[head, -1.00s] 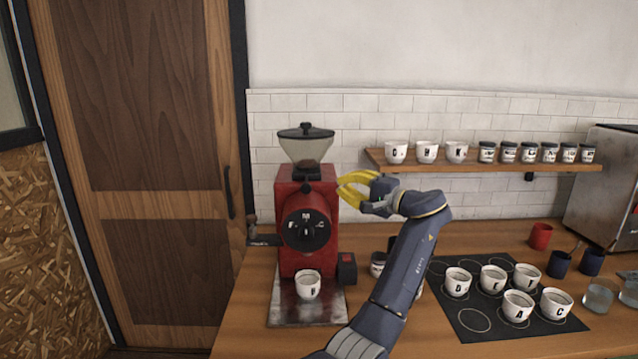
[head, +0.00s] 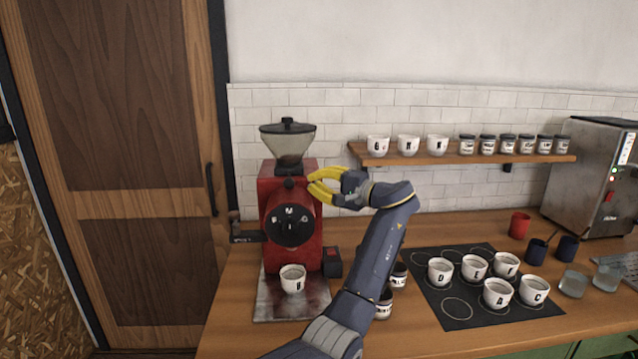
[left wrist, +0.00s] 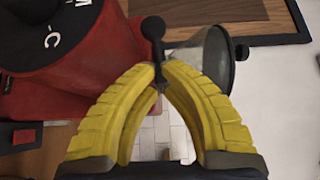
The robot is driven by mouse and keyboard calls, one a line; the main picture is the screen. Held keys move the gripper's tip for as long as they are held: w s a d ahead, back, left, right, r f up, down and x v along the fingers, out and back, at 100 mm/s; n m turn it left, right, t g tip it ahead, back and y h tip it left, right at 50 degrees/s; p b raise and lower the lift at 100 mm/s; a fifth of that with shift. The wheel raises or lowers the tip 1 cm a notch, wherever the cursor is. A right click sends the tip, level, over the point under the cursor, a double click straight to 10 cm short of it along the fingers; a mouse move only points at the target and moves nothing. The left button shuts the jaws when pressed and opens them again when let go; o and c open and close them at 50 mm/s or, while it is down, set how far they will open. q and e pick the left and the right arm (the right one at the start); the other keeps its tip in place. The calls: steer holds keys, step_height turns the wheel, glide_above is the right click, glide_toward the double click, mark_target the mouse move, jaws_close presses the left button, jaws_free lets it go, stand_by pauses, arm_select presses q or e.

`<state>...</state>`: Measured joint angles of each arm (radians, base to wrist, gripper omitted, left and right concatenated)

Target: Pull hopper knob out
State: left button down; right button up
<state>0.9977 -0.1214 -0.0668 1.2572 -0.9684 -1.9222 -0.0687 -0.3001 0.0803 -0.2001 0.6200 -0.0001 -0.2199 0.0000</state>
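The black hopper knob (head: 289,183) sits at the front of the red grinder (head: 312,230), just under the hopper. In the left wrist view the knob (left wrist: 153,27) is a ball on a thin stem, in line with my fingertips. My left gripper (head: 311,185) has yellow curved fingers and is at the knob's right, at about its height. In the left wrist view its fingertips (left wrist: 161,72) come close together, with the stem seen between them. Whether they touch or grip it I cannot tell. My right gripper is not in view.
A clear hopper (head: 288,148) with a black lid tops the grinder. A white cup B (head: 292,280) stands below it. A black mat (head: 458,308) with several lettered cups lies to the right. A shelf (head: 470,158) with cups and jars hangs behind my arm.

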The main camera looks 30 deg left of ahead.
mark_target(297, 189)
arm_select(q)
steer(key=shift+w+a, duration=0.2)
steer(key=shift+a, duration=1.45)
steer(key=shift+w+a, duration=0.2)
steer(key=shift+a, duration=1.45)
